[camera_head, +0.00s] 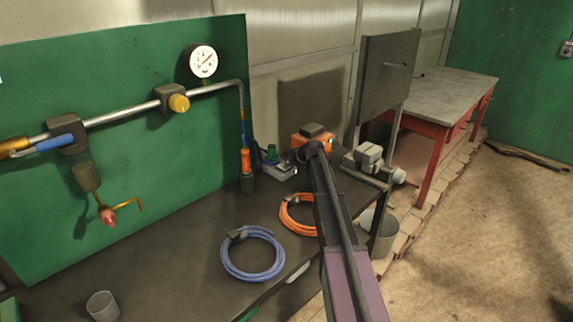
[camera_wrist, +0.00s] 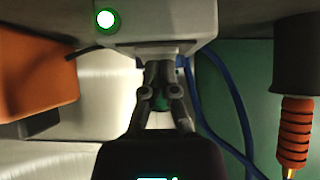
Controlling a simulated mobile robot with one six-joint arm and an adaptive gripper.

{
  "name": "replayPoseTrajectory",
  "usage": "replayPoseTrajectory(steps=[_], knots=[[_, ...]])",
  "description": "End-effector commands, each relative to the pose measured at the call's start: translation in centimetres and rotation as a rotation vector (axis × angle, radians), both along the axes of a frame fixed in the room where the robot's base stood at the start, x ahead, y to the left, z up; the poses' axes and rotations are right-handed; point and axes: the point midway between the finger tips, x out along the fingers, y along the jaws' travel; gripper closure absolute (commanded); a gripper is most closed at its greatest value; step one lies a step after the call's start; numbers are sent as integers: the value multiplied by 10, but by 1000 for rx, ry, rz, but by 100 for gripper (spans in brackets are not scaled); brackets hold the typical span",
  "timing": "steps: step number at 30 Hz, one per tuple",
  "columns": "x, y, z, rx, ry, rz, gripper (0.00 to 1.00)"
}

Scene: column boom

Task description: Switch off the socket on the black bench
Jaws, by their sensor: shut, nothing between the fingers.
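The socket is a grey box (camera_head: 282,169) on the black bench (camera_head: 165,235), near the wall. It also shows at the top of the wrist view (camera_wrist: 165,22), with a round green light (camera_wrist: 106,19) lit on its face. My gripper (camera_wrist: 160,70) is shut and empty, its fingertips at the near edge of the socket. I cannot tell whether they touch it. A green part shows partly behind the fingers. In the head view my wrist is beside the socket and the fingers are hard to make out. The switch itself is not clearly visible.
An orange box (camera_head: 313,140) stands close beside the socket. An orange-handled tool (camera_head: 246,160) in a dark holder is on the other side. A blue coil (camera_head: 251,275), an orange coil (camera_head: 290,216) and a cup (camera_head: 103,306) lie nearer. The bench's middle left is clear.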

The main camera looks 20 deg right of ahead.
Motion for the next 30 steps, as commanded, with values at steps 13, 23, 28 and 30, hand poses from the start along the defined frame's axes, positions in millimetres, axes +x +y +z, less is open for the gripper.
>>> replayPoseTrajectory(steps=[13,23,28,30], knots=[[-1,-1,3,-2,2,1,100],[-2,-2,23,0,1,0,100],[-3,-2,38,0,0,0,100],[-4,-2,44,0,0,0,100]])
